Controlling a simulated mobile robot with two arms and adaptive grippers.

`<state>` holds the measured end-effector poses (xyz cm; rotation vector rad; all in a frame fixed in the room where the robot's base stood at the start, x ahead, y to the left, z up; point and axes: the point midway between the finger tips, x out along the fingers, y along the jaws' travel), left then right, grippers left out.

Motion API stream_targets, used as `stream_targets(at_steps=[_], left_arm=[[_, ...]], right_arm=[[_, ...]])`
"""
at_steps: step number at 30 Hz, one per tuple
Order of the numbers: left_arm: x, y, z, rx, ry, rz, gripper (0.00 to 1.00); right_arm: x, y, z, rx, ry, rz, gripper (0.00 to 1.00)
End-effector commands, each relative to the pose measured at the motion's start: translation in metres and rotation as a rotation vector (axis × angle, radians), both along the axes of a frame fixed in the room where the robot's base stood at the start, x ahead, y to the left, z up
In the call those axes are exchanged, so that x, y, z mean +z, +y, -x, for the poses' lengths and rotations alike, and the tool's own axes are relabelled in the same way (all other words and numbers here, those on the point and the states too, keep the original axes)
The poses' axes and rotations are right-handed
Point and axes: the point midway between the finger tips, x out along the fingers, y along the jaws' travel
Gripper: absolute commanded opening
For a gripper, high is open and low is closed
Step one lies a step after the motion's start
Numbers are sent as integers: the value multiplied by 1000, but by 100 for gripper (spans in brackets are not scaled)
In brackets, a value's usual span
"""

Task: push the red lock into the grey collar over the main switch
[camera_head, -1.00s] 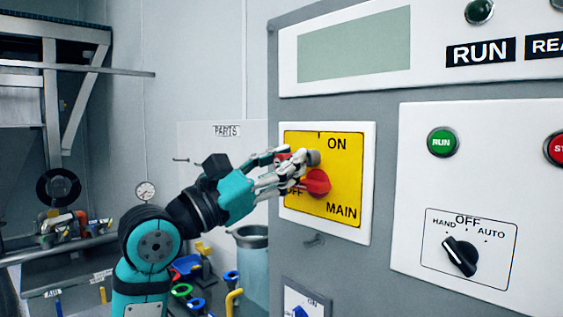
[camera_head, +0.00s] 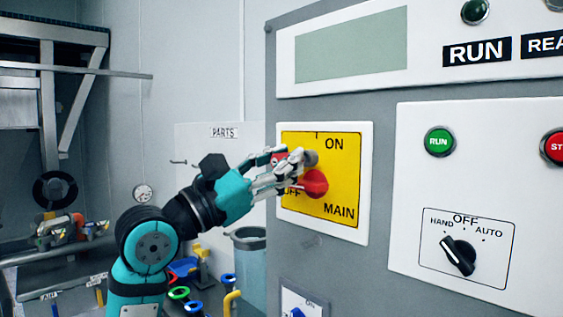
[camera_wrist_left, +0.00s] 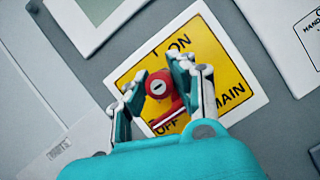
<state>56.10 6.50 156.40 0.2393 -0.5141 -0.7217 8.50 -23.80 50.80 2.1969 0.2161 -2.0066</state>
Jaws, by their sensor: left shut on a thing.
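The yellow main switch plate (camera_head: 340,185) is on the grey cabinet, with ON at the top, OFF at lower left and MAIN at lower right. The red switch handle (camera_head: 315,184) sits at its middle, and the grey collar (camera_head: 311,158) stands out just above it. My left gripper (camera_head: 292,164) is shut on the red lock (camera_head: 278,155), in front of the plate and close to the collar. In the left wrist view the lock's round face (camera_wrist_left: 157,88) with its key slot shows between the fingers. The lock's far end is hidden, so I cannot tell whether it touches the collar.
To the right are a green RUN button (camera_head: 439,142) and a black selector knob (camera_head: 458,256). A clear bin (camera_head: 250,262) and coloured handles (camera_head: 190,300) are at lower left. The cabinet front around the plate is free.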

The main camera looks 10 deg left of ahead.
Motion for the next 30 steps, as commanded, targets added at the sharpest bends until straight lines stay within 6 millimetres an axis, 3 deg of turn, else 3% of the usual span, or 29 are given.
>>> stream_targets(at_steps=[30], left_arm=[[0, -6, -8, 0, -1, 1, 0]], right_arm=[[-1, 6, -1, 1, -2, -6, 0]])
